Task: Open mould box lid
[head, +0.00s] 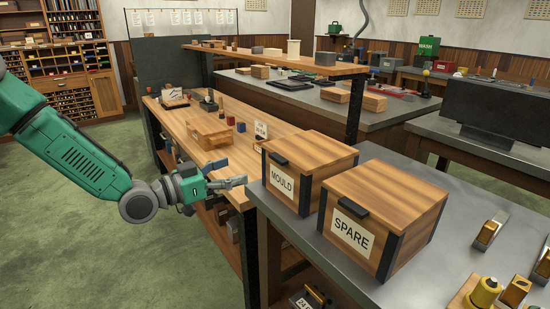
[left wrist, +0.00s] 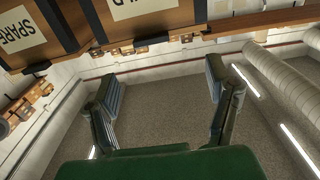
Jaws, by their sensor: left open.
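The wooden mould box (head: 325,178) stands on the grey metal bench, with a white MOULD label and dark corner strips. Its lid (head: 312,152) is shut, with a small black handle (head: 278,158) at the front edge. My left gripper (head: 238,180) is open and empty, in front of the box and to the left of its label, apart from it. In the left wrist view the open fingers (left wrist: 160,82) have nothing between them. The mould box (left wrist: 150,18) shows tilted at the top there, its label partly cut off. My right gripper is not in view.
A similar SPARE box (head: 400,215), also shut, stands close on the right of the mould box. A wooden bench (head: 200,140) with small items and a raised shelf lies behind. Brass and yellow parts (head: 487,292) sit at the bench's right. The floor in front is clear.

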